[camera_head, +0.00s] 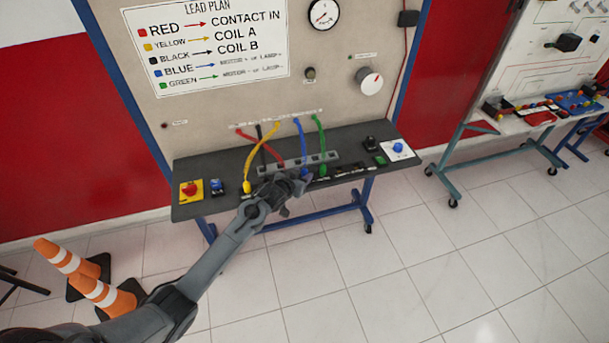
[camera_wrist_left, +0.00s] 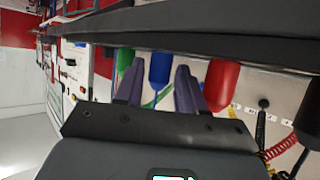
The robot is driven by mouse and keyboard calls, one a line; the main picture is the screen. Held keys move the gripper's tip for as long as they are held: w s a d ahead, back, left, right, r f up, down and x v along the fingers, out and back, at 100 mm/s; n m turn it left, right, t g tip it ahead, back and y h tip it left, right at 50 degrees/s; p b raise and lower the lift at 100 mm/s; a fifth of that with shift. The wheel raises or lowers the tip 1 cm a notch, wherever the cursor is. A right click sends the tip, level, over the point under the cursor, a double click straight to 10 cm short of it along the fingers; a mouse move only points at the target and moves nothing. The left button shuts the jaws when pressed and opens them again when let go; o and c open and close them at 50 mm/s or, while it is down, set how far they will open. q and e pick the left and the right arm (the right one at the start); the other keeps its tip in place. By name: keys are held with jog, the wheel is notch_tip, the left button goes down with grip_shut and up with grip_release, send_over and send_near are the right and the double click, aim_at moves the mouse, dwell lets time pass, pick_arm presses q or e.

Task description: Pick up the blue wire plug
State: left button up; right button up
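In the left wrist view the blue plug (camera_wrist_left: 160,68) shows between the tips of my left gripper's fingers (camera_wrist_left: 160,85), with small gaps on both sides. My left gripper (camera_head: 298,183) is open at the strip's front and partly hides the plugs in the head view. The green plug (camera_wrist_left: 125,60) and the red plug (camera_wrist_left: 221,85) flank the blue one. My right gripper is in neither view.
A yellow plug (camera_head: 247,187) stands left on the bench (camera_head: 220,170). Red and blue buttons sit at the bench's left end, another blue button (camera_head: 398,147) at the right. The floor ahead is clear.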

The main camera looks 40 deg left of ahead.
pick_arm(q)
grip_shut()
